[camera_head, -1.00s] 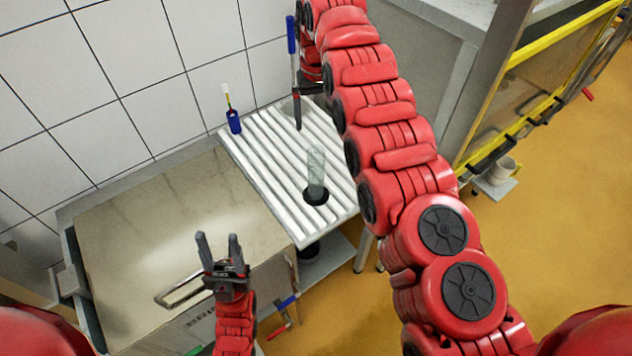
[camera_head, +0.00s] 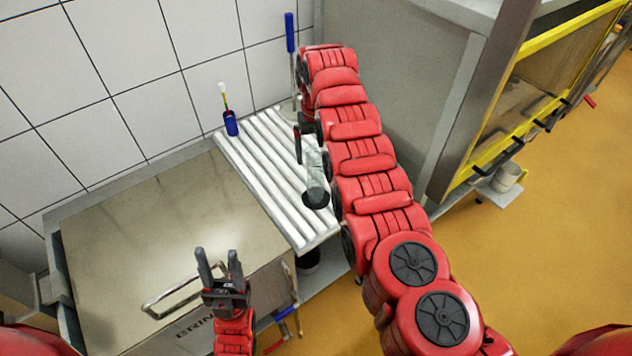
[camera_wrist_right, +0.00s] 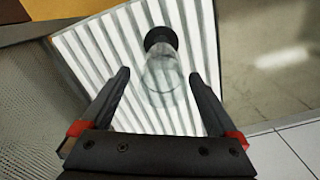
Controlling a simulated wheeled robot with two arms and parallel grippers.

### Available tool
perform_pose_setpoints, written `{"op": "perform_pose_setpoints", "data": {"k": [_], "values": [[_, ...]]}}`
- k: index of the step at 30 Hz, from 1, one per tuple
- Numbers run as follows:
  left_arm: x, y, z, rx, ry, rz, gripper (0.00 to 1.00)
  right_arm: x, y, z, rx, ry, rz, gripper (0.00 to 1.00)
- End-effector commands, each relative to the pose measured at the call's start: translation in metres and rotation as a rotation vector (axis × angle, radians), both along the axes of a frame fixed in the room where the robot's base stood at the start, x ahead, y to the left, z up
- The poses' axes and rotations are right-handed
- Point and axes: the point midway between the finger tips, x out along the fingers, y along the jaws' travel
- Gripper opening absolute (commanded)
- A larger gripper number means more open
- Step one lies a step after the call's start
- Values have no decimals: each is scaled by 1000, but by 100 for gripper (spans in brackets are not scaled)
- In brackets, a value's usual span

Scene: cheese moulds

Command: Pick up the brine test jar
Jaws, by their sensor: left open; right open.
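The brine test jar (camera_head: 315,178), a clear glass cylinder with a dark round base, stands upright on the white ribbed drainboard (camera_head: 262,160). The right wrist view shows the jar (camera_wrist_right: 163,75) in line with the gap between the fingers. My right gripper (camera_wrist_right: 160,78) is open and empty. In the head view, my right gripper (camera_head: 300,148) is beside the jar's upper part, partly hidden by my own arm; contact cannot be told. My left gripper (camera_head: 217,255) is open and empty above the steel tank lid.
A blue holder (camera_head: 231,123) with a thin stick stands at the drainboard's back left edge. A blue-handled tool (camera_head: 290,33) stands upright at the tiled wall. The steel tank (camera_head: 150,240) with a bar handle is left; a steel cabinet (camera_head: 400,80) is right.

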Motion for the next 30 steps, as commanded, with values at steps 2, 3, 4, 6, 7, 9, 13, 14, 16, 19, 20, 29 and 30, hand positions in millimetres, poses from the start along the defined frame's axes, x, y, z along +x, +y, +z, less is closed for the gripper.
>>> {"op": "perform_pose_setpoints", "data": {"k": [2,3,4,6,7,9,13,14,16,19,20,29,30], "values": [[0,0,13,0,-1,0,50,-2,1,-6,-2,4,1,95],[0,0,19,0,-1,0,50,-2,2,-13,-3,7,1,95],[0,0,24,0,0,0,50,-3,2,-18,-4,9,2,95],[0,0,23,0,-1,0,50,-2,2,-31,-1,4,0,95],[0,0,24,0,0,0,50,-1,2,-34,-1,4,-1,95],[0,0,25,0,0,0,50,-2,2,-42,-2,7,0,95],[0,0,24,0,0,0,50,-1,3,-46,1,1,0,95],[0,0,24,0,0,0,50,-1,3,-46,1,0,0,95],[0,0,24,0,0,0,50,-1,3,-45,1,0,0,95],[0,0,24,0,0,0,50,-1,3,-45,1,1,0,79],[0,0,24,0,0,0,50,-1,3,-45,1,1,0,73],[0,0,24,0,0,0,50,-1,3,-45,1,1,0,19],[0,0,24,0,0,0,50,-1,3,-45,1,1,0,12]]}}
